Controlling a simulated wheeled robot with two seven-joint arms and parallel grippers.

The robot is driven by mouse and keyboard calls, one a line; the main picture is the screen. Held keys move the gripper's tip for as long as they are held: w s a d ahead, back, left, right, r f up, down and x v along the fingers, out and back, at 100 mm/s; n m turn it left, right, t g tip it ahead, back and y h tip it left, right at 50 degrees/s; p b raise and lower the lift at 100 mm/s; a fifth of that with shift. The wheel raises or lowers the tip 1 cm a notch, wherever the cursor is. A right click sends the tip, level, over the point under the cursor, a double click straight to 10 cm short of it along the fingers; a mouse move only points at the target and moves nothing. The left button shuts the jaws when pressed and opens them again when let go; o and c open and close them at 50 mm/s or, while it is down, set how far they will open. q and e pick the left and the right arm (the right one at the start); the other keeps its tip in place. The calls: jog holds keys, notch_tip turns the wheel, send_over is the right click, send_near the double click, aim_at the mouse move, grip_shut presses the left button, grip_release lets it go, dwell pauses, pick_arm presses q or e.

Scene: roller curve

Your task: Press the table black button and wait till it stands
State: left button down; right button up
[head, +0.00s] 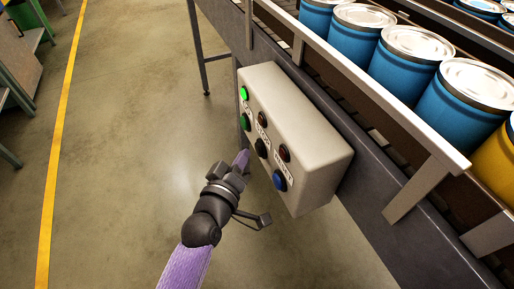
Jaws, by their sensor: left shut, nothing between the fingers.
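A pale control box (322,165) is fixed to the side of the roller conveyor. Its face has a black button (261,148) in the middle, a green button (244,122) on the left and a blue button (279,181) on the right. A lamp sits above each one; the green lamp (244,93) is lit, and the middle lamp (262,118) and right lamp (284,153) look dark red and unlit. My left gripper (242,157) is shut and empty, its purple tip just left of the black button in the picture, with a small gap showing. My right gripper is out of view.
The conveyor (405,215) runs diagonally along the right, with a pale guard rail and blue drums (396,75) and a yellow drum (494,155) on it. A conveyor leg (197,45) stands behind the box.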

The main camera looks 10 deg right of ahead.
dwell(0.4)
pick_arm(q)
jog(key=shift+w+d, duration=0.15)
jog(key=shift+d, duration=0.25)
